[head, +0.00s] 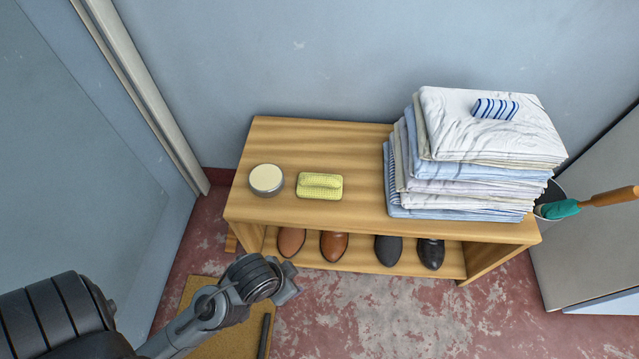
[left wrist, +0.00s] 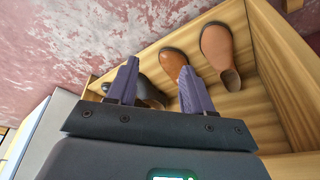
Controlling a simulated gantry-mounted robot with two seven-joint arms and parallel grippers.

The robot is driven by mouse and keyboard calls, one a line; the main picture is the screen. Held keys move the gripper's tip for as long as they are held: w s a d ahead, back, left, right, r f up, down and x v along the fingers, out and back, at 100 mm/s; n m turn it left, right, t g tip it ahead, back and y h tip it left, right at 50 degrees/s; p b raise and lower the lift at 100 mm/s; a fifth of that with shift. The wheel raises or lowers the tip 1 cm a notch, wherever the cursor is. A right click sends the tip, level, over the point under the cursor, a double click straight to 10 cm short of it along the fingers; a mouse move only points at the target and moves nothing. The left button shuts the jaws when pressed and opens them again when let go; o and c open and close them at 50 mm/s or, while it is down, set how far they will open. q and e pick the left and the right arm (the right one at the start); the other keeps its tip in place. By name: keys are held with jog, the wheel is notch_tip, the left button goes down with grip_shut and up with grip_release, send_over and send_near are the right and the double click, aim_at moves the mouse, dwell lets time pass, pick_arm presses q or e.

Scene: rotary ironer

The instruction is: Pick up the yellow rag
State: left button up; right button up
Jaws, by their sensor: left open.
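The yellow rag (head: 320,186) is a small folded checked cloth. It lies flat on the top board of a wooden bench, left of the middle, in the head view. My left gripper (head: 288,281) is in front of the bench and apart from the rag, nearer the camera. In the left wrist view my left gripper (left wrist: 160,68) is open with nothing between its fingers, facing the bench's shoe shelf. The rag does not show in the left wrist view. My right gripper is in neither view.
A round tin (head: 266,179) sits just left of the rag. A tall stack of folded linen (head: 480,150) with a striped blue cloth (head: 495,108) on top stands at the right. Several shoes (head: 334,245) are on the shelf of the wooden bench (head: 300,135). A brown mat (head: 200,295) lies on the floor.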

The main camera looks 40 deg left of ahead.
pick_arm(q)
jog(key=o, duration=0.9)
jog(key=shift+a, duration=0.1)
